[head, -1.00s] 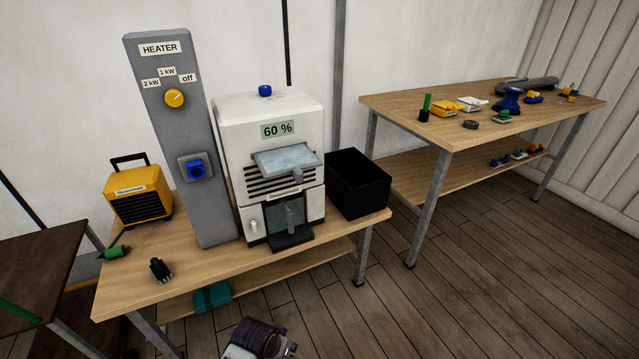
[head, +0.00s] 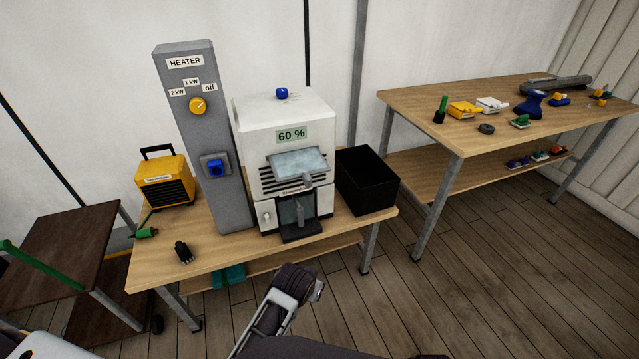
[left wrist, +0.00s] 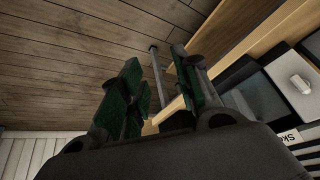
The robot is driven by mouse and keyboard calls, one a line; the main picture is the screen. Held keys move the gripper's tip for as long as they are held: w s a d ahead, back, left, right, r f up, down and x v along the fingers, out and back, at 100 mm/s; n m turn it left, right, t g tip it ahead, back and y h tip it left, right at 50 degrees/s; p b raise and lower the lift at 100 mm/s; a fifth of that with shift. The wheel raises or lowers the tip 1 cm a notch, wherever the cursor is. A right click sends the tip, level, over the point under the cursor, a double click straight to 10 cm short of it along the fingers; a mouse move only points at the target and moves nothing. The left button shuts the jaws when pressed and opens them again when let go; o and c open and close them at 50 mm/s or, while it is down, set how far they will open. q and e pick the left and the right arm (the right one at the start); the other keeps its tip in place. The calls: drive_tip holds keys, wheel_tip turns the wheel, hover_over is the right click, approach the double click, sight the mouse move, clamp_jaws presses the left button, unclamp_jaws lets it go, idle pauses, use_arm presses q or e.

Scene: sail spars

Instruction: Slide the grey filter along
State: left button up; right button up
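The grey filter (head: 298,162) is a flat light-grey panel with a small grey tab at its front. It juts out of the front of the white dehumidifier (head: 285,118), above the louvres and below the "60 %" display. No gripper touches it in the head view. My left gripper (left wrist: 158,70) is open and empty in the left wrist view, its green pads apart. The dehumidifier's front shows at that view's right edge; the filter cannot be made out there. A grey and dark arm part of mine (head: 280,305) is in front of the table; its fingertips are not clear. My right gripper is not in view.
The grey heater post (head: 205,140) stands close left of the dehumidifier and a black bin (head: 367,182) close right. A black plug (head: 184,252) and a green plug (head: 146,233) lie on the table (head: 225,250). Floor in front is free.

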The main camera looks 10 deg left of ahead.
use_arm(q)
drive_tip(key=w+d+r+t+y+p, duration=0.1)
drive_tip(key=w+r+p, duration=0.3)
drive_tip(key=r, duration=0.4)
drive_tip(key=n+t+y+p, duration=0.5)
drive_tip(key=n+y+p, duration=0.2)
drive_tip(key=n+p, duration=0.15)
approach(309, 183)
drive_tip(key=shift+w+a+f+n, duration=0.2)
drive_tip(key=shift+w+a+f, duration=0.05)
drive_tip(key=shift+w, duration=0.15)
drive_tip(key=shift+w+a+f+n, duration=0.15)
drive_tip(key=shift+w+a+f, duration=0.15)
drive_tip(key=shift+w, duration=0.15)
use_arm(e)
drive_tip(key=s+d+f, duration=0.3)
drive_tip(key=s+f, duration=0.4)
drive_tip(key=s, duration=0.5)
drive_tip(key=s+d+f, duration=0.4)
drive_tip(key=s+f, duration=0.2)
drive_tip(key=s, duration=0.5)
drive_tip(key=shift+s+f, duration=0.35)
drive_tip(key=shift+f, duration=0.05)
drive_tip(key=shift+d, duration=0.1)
use_arm(q)
drive_tip(key=shift+w+b, duration=0.15)
drive_tip(key=shift+b, duration=0.15)
